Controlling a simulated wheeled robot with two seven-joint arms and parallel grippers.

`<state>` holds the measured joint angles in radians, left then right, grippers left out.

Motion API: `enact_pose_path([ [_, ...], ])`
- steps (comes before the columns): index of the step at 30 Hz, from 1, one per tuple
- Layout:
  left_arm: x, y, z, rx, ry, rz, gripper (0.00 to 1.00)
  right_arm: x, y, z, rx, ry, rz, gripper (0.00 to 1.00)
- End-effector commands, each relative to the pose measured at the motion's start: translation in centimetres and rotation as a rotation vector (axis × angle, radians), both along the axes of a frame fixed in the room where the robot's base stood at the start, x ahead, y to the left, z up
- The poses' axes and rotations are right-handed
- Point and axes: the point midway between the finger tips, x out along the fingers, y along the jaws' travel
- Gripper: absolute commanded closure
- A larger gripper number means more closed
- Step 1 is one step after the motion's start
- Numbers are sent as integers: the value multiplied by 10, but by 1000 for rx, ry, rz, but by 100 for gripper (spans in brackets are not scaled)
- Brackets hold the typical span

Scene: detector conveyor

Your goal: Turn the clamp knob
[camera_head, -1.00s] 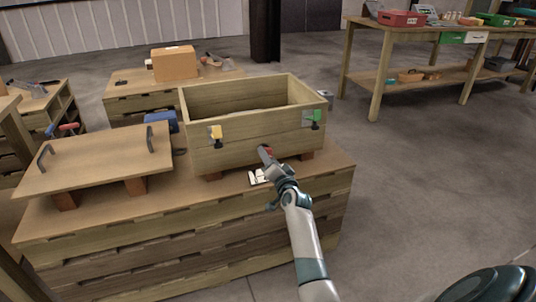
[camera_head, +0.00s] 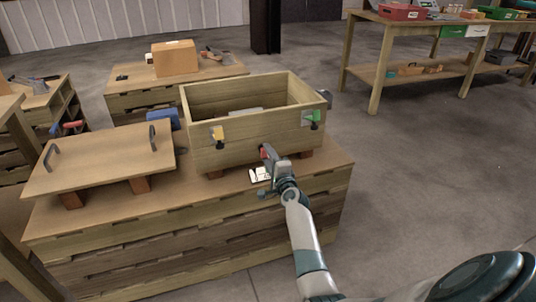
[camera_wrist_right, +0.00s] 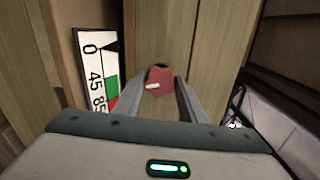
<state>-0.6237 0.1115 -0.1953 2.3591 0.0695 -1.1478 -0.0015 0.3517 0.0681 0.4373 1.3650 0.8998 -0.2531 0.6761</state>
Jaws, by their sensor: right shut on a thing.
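The red clamp knob (camera_wrist_right: 158,78) shows in the wrist view against the wooden box's planks, with a pale mark on its face. In the head view a bit of it (camera_head: 265,154) shows at my right gripper (camera_head: 268,158). The gripper's two fingers (camera_wrist_right: 161,92) lie on either side of the knob and are shut on it. Left of it, a white scale (camera_wrist_right: 97,72) reads 0, 45 and 85, with a black pointer near the 0 and green and red bands lower down. My left gripper is out of view.
A wooden lid (camera_head: 95,165) with two handles rests to the left. The floor (camera_head: 420,170) to the right is clear.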

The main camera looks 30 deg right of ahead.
Motion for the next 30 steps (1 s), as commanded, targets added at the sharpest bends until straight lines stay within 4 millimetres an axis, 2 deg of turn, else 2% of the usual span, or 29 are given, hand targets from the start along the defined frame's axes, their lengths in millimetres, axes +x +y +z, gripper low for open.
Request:
enact_pose_path([
  [9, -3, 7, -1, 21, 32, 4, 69, 0, 0, 0, 126, -30, -1, 85],
  [23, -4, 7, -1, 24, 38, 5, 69, 0, 0, 0, 145, -35, -1, 85],
  [24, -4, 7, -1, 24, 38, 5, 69, 0, 0, 0, 144, -34, -1, 58],
  [26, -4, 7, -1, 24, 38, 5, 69, 0, 0, 0, 144, -34, -1, 44],
  [30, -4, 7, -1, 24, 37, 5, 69, 0, 0, 0, 144, -34, -1, 44],
])
